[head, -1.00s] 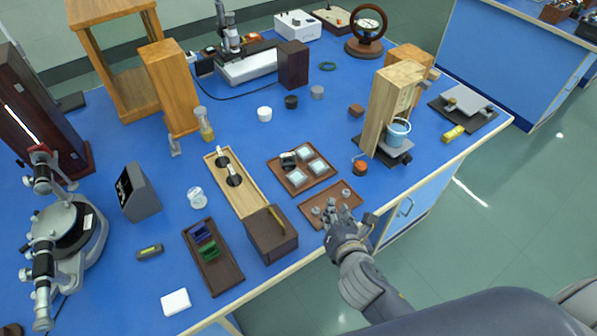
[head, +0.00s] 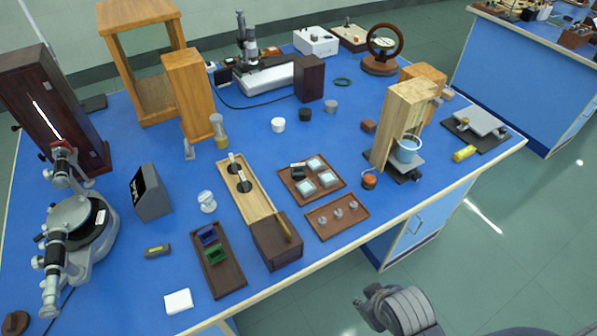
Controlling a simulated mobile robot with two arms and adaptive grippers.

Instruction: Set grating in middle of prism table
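The spectrometer (head: 52,262) stands at the left of the blue bench. Its round black prism table (head: 92,222) carries a small pale label or plate near its right side; I cannot make out more. A dark brown tray (head: 228,278) near the front edge holds a blue piece (head: 207,236) and a green piece (head: 216,254), both upright. I cannot tell which piece is the grating. My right gripper (head: 368,303) is off the bench's front edge, its fingers unclear. My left gripper is out of view.
A brown tray (head: 326,233) with small metal pieces lies at the front edge. A long wooden holder with a dark block (head: 276,246) stands beside the dark tray.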

